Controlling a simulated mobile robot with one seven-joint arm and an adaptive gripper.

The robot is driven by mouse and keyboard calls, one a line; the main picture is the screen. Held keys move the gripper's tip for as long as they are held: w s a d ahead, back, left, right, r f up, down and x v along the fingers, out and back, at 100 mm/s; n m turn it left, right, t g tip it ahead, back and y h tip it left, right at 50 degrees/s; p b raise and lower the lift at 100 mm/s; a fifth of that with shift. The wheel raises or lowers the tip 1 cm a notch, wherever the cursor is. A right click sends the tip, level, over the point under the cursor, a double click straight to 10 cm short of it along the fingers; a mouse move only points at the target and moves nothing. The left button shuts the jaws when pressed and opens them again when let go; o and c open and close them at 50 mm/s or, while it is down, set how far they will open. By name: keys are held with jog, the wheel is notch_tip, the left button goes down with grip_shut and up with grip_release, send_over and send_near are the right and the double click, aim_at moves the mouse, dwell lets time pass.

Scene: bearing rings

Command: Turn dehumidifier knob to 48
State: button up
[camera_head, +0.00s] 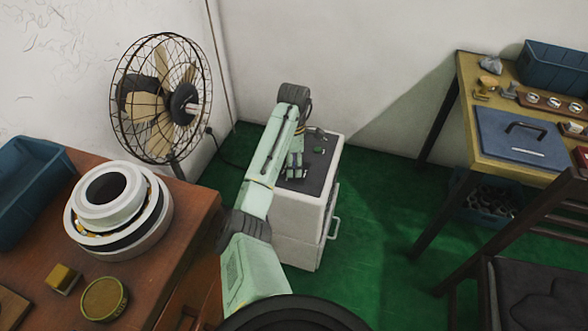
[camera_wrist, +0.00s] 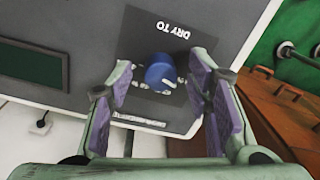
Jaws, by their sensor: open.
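The dehumidifier (camera_head: 303,225) is a white box with a dark top panel, standing on the green floor in the head view. In the wrist view its grey panel (camera_wrist: 95,45) carries a dark label reading "DRY TO", upside down. A round blue knob (camera_wrist: 160,69) with a pale mark sits on that label. Numbers around the knob are too small to read. My gripper (camera_wrist: 163,98) is open, its purple-padded fingers to the left and right of the knob in the picture. Contact with the knob does not show. In the head view my arm hides the knob.
A wooden table with white bearing rings (camera_head: 115,210) stands at the left, a caged fan (camera_head: 160,98) behind it. Green floor (camera_head: 375,215) is free right of the dehumidifier.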

jog(key=shift+f, duration=0.1)
jog(key=shift+c, duration=0.2)
grip_shut()
dwell(0.5)
